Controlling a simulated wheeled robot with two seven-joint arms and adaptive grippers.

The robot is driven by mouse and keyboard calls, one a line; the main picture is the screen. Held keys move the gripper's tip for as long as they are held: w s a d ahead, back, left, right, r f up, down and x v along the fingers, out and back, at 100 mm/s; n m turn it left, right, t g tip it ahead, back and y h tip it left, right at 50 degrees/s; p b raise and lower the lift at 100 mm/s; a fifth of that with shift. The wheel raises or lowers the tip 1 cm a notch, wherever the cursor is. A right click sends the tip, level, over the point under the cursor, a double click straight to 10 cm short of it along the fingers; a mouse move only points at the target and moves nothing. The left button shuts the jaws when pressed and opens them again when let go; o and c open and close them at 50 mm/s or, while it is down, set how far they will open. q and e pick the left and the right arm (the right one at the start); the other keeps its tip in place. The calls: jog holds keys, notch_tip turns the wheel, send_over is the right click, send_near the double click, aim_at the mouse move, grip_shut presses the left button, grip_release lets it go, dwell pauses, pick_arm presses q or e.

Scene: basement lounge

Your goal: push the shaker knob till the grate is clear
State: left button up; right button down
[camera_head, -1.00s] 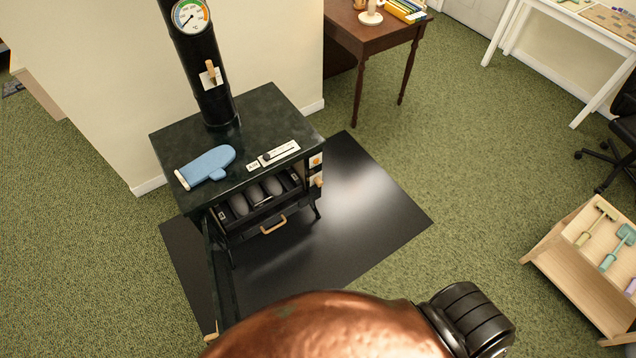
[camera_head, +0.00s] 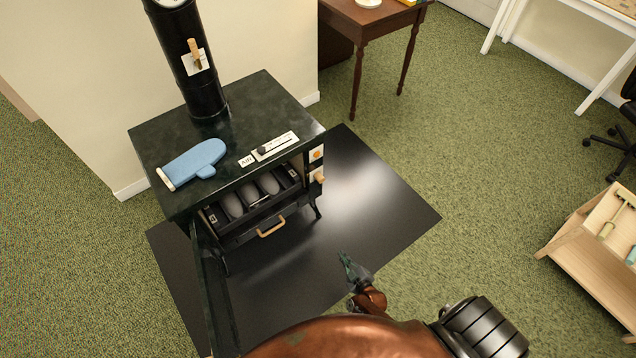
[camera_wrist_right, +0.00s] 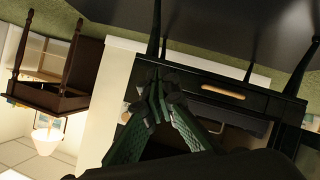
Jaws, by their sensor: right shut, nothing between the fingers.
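The dark stove (camera_head: 262,105) stands on a black floor mat, its front door (camera_head: 212,290) swung open. Inside the opening are several rounded dark grey lumps (camera_head: 251,194); the grate under them is hard to make out. Below the opening is a drawer with a wooden handle (camera_head: 271,227), also in the right wrist view (camera_wrist_right: 222,91). My right gripper (camera_head: 345,260) is shut and empty over the mat, apart from the stove and knob. My left gripper is out of view.
A blue mitt (camera_head: 194,163) and a white slider plate (camera_head: 275,146) marked AIR lie on the stove top. The flue pipe (camera_head: 198,85) rises behind. A wooden rack (camera_head: 590,255) stands at right. The mat (camera_head: 385,200) right of the stove is clear.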

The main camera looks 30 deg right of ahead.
aim_at(321, 179)
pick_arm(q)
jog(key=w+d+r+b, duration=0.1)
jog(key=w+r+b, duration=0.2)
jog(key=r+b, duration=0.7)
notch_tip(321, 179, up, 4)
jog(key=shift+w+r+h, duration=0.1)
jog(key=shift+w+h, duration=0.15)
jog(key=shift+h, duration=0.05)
pick_arm(e)
jog(key=w+d+r+m+h, duration=0.1)
jog(key=w+d+r+h, duration=0.3)
jog(key=w, duration=0.4)
jog(key=w+d+r+m+t+h, duration=0.1)
jog(key=w+d+r+m+h, duration=0.1)
jog(key=w+d+r+h, duration=0.2)
jog(key=w+r+h, duration=0.2)
jog(key=w+r, duration=0.2)
jog(key=w, duration=0.1)
jog(key=shift+r+h, duration=0.3)
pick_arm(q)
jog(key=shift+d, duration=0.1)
